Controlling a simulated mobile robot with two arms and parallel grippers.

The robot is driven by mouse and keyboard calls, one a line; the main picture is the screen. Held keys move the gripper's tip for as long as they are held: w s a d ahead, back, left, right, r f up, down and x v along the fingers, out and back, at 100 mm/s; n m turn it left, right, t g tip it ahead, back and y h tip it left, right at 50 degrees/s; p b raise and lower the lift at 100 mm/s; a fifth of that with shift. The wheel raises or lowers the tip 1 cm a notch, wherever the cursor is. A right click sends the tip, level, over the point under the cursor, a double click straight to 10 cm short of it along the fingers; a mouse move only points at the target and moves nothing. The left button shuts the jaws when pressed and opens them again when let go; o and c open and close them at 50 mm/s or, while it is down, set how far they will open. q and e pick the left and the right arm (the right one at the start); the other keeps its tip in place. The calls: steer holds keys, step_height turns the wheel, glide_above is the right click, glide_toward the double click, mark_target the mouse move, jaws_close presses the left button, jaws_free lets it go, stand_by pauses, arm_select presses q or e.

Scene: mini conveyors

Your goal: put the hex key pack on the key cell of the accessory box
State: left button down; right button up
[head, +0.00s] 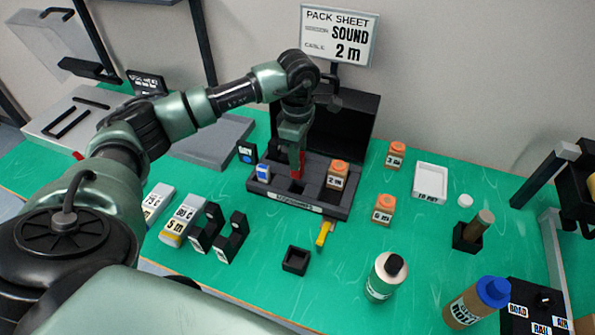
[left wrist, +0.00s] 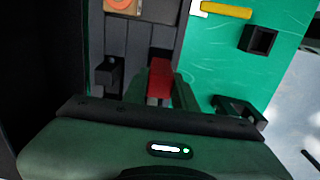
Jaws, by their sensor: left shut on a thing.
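The hex key pack appears to be the red piece (head: 299,166) held by my left gripper (head: 296,158). It also shows red between the fingers in the left wrist view (left wrist: 159,80). My left gripper is shut on it and points down over the middle of the dark accessory box (head: 338,210). A dark open cell (head: 297,187) shows just below the red piece. I cannot tell whether the pack touches the box. A blue piece (head: 263,172) sits in the left part of the box and an orange-topped 2 m block (head: 337,176) in the right part. My right gripper is not in view.
A black panel (head: 350,125) stands behind the box. A yellow piece (head: 325,233) and a small black open holder (head: 296,260) lie in front. Orange-topped blocks (head: 384,209), a white tray (head: 430,182) and bottles (head: 385,276) stand to the right.

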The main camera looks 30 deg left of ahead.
mark_target(298, 176)
arm_select(q)
step_height(298, 176, down, 4)
steer(key=shift+r, duration=0.25)
steer(key=shift+f+p, duration=0.35)
step_height(298, 176, down, 3)
steer(key=shift+r+p, duration=0.2)
steer(key=shift+p, duration=0.1)
steer(key=shift+f, duration=0.4)
steer(key=shift+w+f, duration=0.1)
steer(key=shift+f, duration=0.05)
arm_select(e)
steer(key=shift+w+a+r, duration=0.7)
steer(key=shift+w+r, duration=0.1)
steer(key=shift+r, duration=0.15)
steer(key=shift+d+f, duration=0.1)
